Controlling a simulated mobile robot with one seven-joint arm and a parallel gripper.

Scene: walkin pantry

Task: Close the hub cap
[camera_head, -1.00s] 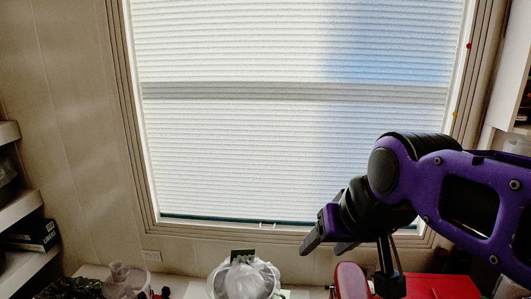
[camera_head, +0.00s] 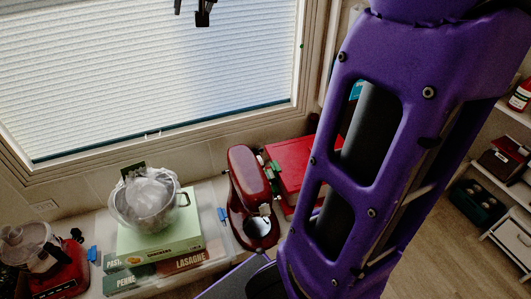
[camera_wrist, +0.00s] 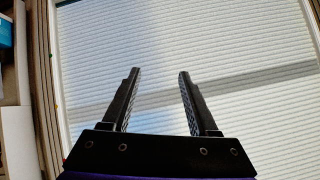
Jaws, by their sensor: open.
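In the head view, part of my gripper (camera_head: 196,12) shows at the top edge, in front of the blind. It is well apart from the mixer, which is not seen in the wrist view.
A red box (camera_head: 292,160) stands right of the mixer. Left of it, a metal pot with a plastic bag (camera_head: 146,200) sits on a stack of boxes (camera_head: 160,247). A red appliance (camera_head: 62,272) is at far left. My purple arm covers the right side. Shelves (camera_head: 506,195) are beyond.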

